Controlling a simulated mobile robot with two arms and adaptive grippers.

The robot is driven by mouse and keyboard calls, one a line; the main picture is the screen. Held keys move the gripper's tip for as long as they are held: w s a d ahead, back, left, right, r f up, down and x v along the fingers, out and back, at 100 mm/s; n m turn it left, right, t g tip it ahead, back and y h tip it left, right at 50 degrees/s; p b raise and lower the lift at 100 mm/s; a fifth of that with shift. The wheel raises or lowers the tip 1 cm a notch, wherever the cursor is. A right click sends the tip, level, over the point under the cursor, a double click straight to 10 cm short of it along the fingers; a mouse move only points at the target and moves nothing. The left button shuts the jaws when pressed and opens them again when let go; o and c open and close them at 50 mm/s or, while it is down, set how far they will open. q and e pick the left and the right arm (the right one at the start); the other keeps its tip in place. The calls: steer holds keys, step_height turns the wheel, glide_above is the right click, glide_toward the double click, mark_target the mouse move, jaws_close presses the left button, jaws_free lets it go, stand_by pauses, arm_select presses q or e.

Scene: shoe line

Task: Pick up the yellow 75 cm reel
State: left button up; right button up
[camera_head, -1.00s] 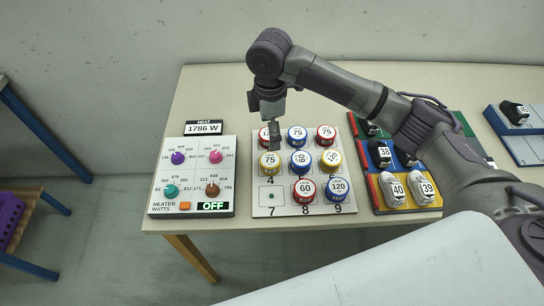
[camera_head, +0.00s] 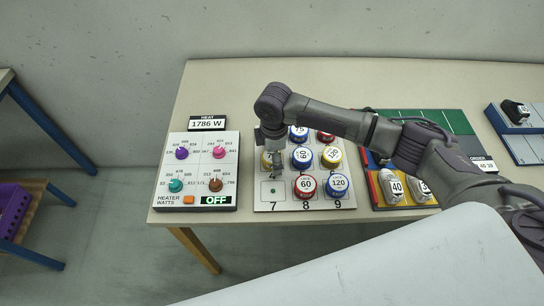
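My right gripper (camera_head: 274,168) points down over the left column of the reel board (camera_head: 262,204), at the yellow 75 reel (camera_head: 265,160). Only a bit of yellow shows beside the fingers; the gripper hides the rest of that reel. I cannot tell whether the fingers are open or closed around it. My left gripper is not in view.
Close by on the board stand a blue 75 reel (camera_head: 298,133), a blue 60 reel (camera_head: 301,157), a yellow reel (camera_head: 332,156), a red 60 reel (camera_head: 304,187) and a blue 120 reel (camera_head: 337,186). Spot 7 is empty. The heater panel (camera_head: 226,172) is left, the shoe rack (camera_head: 450,118) right.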

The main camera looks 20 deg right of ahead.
steer(key=shift+c, duration=0.4)
steer(key=c, duration=1.1)
steer(key=shift+c, duration=0.2)
steer(key=shift+r, duration=0.2)
